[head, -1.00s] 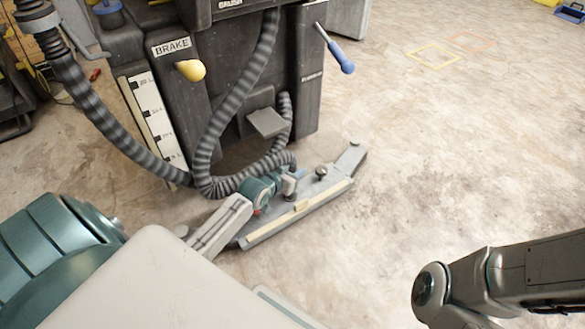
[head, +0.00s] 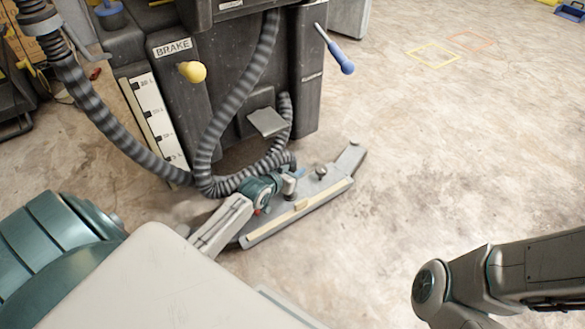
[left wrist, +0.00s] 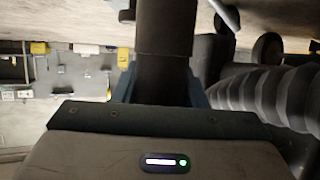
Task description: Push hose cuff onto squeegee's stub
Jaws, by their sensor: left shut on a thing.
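The grey squeegee (head: 336,183) lies slantwise on the floor in front of the machine, with a pale strip along its front edge. My left gripper (head: 290,184) is low over its middle, shut on the hose cuff. In the left wrist view the cuff is a dark smooth cylinder (left wrist: 165,60) between the jaws. The ribbed grey hose (head: 228,186) loops down from the machine to the gripper. The squeegee's stub is hidden at the gripper, so I cannot tell whether the cuff is around it. My right gripper is out of view; only its arm shows.
The dark machine stands just behind, with a yellow brake knob (head: 192,72), a blue-handled lever (head: 341,62) and a grey pedal (head: 267,122). A second ribbed hose (head: 105,117) hangs at left.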

